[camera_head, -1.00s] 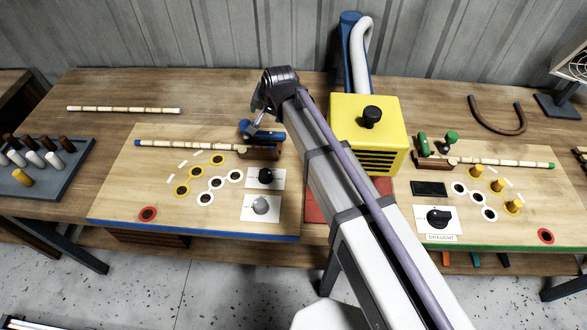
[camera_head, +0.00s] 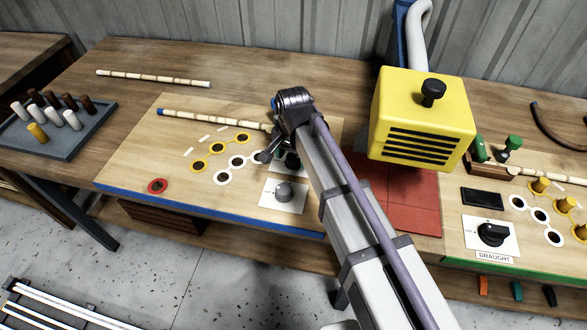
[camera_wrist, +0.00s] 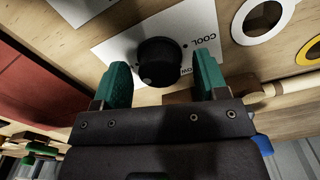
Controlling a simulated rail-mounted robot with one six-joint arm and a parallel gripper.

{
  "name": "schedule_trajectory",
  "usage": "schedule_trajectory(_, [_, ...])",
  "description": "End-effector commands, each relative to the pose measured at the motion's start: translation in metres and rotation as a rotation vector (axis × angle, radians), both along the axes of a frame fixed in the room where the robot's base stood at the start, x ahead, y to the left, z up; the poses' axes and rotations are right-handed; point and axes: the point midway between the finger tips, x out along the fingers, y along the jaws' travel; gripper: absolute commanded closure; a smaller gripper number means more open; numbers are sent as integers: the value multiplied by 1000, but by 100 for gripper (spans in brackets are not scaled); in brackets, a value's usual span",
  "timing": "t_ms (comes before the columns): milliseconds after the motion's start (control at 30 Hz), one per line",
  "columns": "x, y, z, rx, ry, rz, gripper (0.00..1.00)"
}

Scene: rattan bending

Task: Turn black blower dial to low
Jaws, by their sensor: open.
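The black dial (camera_wrist: 158,60) sits on a white plate (camera_wrist: 115,52) in the wrist view. The plate reads "COOL", and a partly hidden word ends in "OW". My gripper (camera_wrist: 161,68) is open, with one teal finger on each side of the dial and a visible gap to each. I cannot tell how far above the board the fingertips are. In the head view my gripper (camera_head: 268,157) is over the left board, and my arm hides most of this dial. The yellow blower (camera_head: 415,115) stands right of my arm.
A grey dial (camera_head: 284,192) is just in front of my gripper on the left board (camera_head: 130,165). A rattan pole (camera_head: 215,120) lies behind it. Another black dial (camera_head: 492,234), labelled "DRAUGHT", is on the right board. A peg tray (camera_head: 60,150) stands far left.

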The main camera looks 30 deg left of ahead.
Motion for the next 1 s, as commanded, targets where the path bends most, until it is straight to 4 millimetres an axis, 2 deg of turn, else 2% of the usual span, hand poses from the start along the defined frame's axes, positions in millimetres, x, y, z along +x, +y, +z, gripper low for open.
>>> schedule_trajectory(33, [0, 0, -9, 0, 0, 0, 33])
schedule_trajectory(300, [0, 0, -7, 0, 0, 0, 33])
schedule_trajectory(800, [0, 0, -7, 0, 0, 0, 81])
schedule_trajectory(1000, [0, 0, -7, 0, 0, 7, 83])
